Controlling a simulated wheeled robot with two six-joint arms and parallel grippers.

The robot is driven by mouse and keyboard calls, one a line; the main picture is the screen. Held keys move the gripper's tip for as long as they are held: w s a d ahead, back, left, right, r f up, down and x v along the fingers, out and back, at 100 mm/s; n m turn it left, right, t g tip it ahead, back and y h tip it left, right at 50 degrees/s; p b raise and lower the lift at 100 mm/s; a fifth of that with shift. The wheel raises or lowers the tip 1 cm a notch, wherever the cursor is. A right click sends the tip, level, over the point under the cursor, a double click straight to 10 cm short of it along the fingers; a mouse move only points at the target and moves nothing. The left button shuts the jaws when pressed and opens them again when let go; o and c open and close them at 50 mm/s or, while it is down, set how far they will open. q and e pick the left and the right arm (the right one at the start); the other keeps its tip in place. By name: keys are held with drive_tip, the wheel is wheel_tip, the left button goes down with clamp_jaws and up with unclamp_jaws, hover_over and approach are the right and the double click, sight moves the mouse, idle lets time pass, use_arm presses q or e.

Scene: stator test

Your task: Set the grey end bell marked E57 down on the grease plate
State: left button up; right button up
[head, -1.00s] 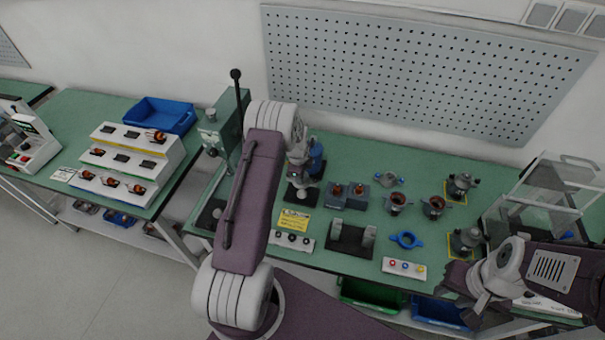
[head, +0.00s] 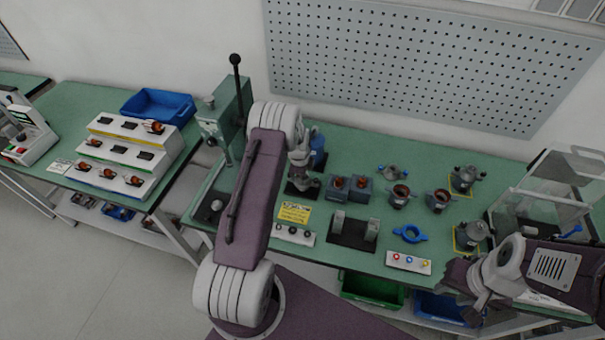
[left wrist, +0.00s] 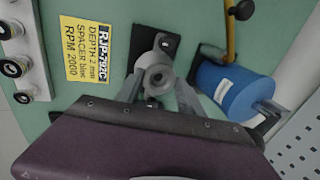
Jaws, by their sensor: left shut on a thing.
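My left gripper (left wrist: 158,88) is shut on a grey round end bell (left wrist: 157,76) with a central hole; its E57 mark cannot be read. The dark grease plate (left wrist: 167,43) shows just behind and under the end bell in the left wrist view; whether they touch I cannot tell. In the head view my left gripper (head: 300,172) is above the dark plate (head: 299,190), partly hidden by my arm. My right gripper (head: 478,300) is at the lower right, off the bench's front; its fingers are unclear.
A yellow label (left wrist: 87,50) and a row of knobs (left wrist: 18,68) lie on the other side. A press (head: 225,125) stands left.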

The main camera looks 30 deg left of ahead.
use_arm(q)
drive_tip(key=shift+f+b, duration=0.45)
drive_tip(key=shift+f, duration=0.3)
drive_tip(key=shift+f, duration=0.1)
drive_tip(key=shift+f+b, duration=0.5)
drive_tip(key=shift+b, duration=0.15)
drive_tip(key=o, duration=1.5)
drive_tip(key=b+v, duration=0.1)
drive_tip(key=v, duration=0.8)
drive_tip(key=shift+r+b, duration=0.1)
drive_tip(key=shift+b, duration=0.25)
